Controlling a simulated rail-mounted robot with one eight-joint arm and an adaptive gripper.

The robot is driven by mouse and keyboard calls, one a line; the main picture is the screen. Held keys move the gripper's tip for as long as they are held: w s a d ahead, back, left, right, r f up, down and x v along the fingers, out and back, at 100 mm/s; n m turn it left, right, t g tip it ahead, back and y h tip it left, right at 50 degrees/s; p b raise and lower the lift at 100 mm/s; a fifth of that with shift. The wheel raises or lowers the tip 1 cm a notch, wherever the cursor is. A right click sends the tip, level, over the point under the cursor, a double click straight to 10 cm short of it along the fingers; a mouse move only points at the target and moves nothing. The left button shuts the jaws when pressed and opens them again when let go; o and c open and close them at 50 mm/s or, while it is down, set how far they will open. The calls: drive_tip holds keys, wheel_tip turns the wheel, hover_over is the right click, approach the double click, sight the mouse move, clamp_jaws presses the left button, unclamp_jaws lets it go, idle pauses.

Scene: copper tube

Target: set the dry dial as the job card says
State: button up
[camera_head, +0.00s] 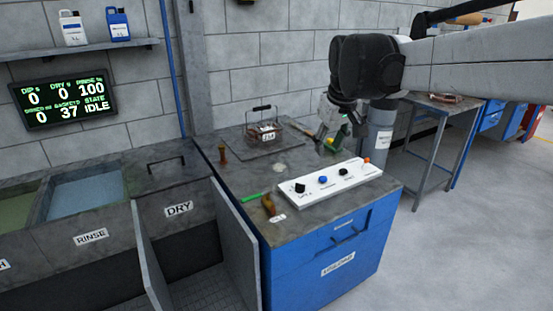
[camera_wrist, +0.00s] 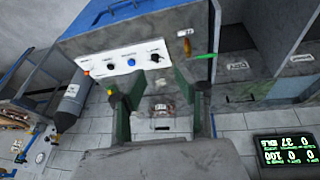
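The white control panel (camera_head: 330,182) lies on the blue cabinet's top, with two black knobs (camera_head: 300,187), a blue button (camera_head: 323,180) and an orange one (camera_head: 366,160). Its labels are too small to read, so I cannot tell which knob is the dry dial. The panel also shows upside down in the wrist view (camera_wrist: 125,61). The wall display (camera_head: 65,103) reads dip 0, dry 0, rinse 100, 37 and IDLE. My gripper (camera_head: 333,132) is above the bench behind the panel; in the wrist view (camera_wrist: 146,82) its fingers are apart and empty. I cannot identify a job card.
A wire basket (camera_head: 265,131) stands behind the panel on a grey plate. Tanks labelled RINSE and DRY (camera_head: 178,209) are further left. Open floor lies right.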

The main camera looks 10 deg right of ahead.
drive_tip(key=w+n+g, duration=0.1)
drive_tip(key=w, duration=0.8)
drive_tip(key=n+g+p, duration=0.2)
drive_tip(key=n+g, duration=0.1)
drive_tip(key=n, duration=0.1)
hover_over(299, 184)
wheel_tip(299, 184, down, 20)
drive_tip(key=f, duration=1.3)
drive_tip(key=shift+w+d+f+b, duration=0.1)
drive_tip(key=shift+w+f+b, duration=0.1)
drive_tip(key=shift+f+b, duration=0.2)
clamp_jaws()
